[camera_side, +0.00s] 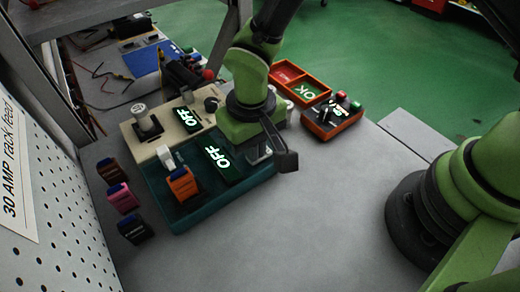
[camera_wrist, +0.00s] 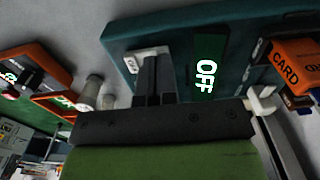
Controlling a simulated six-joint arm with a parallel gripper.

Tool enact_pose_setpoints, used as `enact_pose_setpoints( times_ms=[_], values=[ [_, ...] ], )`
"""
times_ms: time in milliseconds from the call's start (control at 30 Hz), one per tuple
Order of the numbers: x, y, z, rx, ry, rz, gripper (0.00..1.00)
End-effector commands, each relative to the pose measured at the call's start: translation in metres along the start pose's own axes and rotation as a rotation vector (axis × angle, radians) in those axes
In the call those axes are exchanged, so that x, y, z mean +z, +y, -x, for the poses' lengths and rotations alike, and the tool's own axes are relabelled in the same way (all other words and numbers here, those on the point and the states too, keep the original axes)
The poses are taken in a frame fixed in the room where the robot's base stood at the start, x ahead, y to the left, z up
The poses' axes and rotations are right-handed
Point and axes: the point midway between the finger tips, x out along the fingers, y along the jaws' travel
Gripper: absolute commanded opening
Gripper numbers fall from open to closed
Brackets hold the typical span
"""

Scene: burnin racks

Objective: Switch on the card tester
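The teal card tester (camera_side: 185,215) sits on the grey table with an orange card (camera_side: 182,185) upright in it. Its display (camera_side: 222,160) reads OFF. In the wrist view the tester (camera_wrist: 120,40), its OFF display (camera_wrist: 206,72) and the orange card (camera_wrist: 292,62) show again. A pale switch plate (camera_wrist: 133,64) is on the tester beside the display. My gripper (camera_wrist: 155,62) has its two dark fingers close together over this plate, with nothing seen between them. They hide most of the switch, and I cannot tell if they touch it. In the side view my gripper (camera_side: 259,158) is at the tester's right end.
A beige unit (camera_side: 140,128) with its own OFF display stands behind the tester. Brown (camera_side: 109,171), pink (camera_side: 122,197) and dark blue (camera_side: 134,229) cards stand at left. An orange sorting tray (camera_side: 288,75) and an orange button box (camera_side: 333,117) lie behind right. The front table is clear.

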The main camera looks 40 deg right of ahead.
Motion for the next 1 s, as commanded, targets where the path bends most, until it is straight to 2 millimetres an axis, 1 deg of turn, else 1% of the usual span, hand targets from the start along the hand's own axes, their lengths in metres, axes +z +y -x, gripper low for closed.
enact_pose_setpoints(
  times_ms=[133,267,1000],
  values=[
    [0.0,0.0,-0.002,0.001,-0.001,0.0,0.0],
    [0.0,0.0,0.002,0.0,0.001,0.0,0.0],
    [0.0,0.0,0.063,-0.001,0.001,0.0,0.0]
  ],
)
